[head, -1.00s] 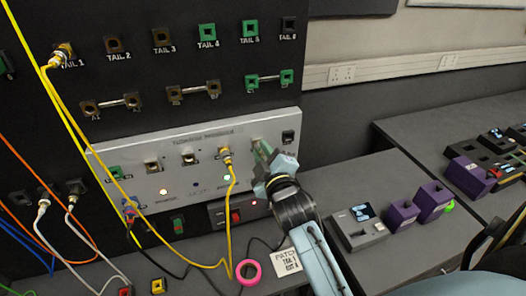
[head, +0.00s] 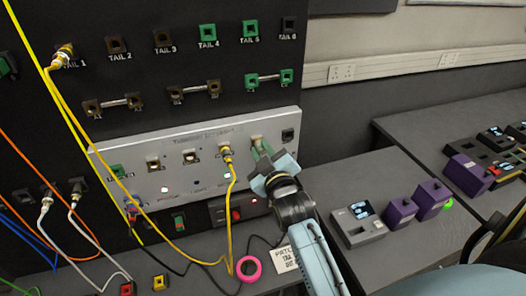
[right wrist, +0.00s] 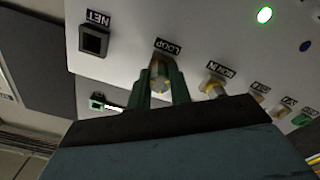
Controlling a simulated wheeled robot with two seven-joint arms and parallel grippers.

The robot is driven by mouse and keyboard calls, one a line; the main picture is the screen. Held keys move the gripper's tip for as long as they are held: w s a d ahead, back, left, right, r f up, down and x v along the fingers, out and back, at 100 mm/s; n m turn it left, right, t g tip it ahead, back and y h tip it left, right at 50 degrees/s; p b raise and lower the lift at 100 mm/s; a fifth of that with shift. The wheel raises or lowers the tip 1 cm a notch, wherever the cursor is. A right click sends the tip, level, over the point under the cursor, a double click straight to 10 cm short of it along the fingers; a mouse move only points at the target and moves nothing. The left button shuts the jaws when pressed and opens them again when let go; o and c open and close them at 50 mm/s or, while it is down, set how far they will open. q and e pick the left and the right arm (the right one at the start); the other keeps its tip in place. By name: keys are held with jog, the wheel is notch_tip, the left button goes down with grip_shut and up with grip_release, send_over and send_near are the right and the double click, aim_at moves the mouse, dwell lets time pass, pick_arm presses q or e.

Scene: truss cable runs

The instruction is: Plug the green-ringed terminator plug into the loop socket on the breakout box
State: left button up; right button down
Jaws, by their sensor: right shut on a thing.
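The breakout box (head: 205,183) is a light grey panel low on the dark rack, with a row of sockets. My right gripper (head: 262,151) is at its upper right, just left of the rightmost dark socket. In the right wrist view my right gripper (right wrist: 160,82) is shut on the terminator plug (right wrist: 158,72), which shows gold metal between the green fingers. The plug's front end is at the loop socket, right under the LOOP label (right wrist: 168,46). The socket opening is hidden, so I cannot tell how deep the plug sits. The green ring cannot be told apart from the fingers. My left gripper is out of view.
A yellow cable plug (head: 225,153) sits just left of the gripper, its cable hanging down. The dark NET socket (right wrist: 94,40) is on the other side. A pink ring (head: 249,269), a grey meter (head: 357,225) and purple boxes (head: 432,199) stand on the bench.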

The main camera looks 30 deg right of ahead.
jog(key=m, duration=0.2)
jog(key=shift+w+r+m, duration=0.1)
jog(key=shift+r+m, duration=0.1)
jog(key=shift+m, duration=0.1)
jog(key=m, duration=0.3)
jog(key=shift+w, duration=0.1)
jog(key=c, duration=1.6)
grip_release()
jog(key=o, duration=0.4)
jog(key=shift+w+d+f, duration=0.1)
jog(key=shift+w+f, duration=0.05)
jog(key=shift+w, duration=0.05)
jog(key=shift+s, duration=0.1)
jog(key=shift+f, duration=0.1)
jog(key=shift+v, duration=2.6)
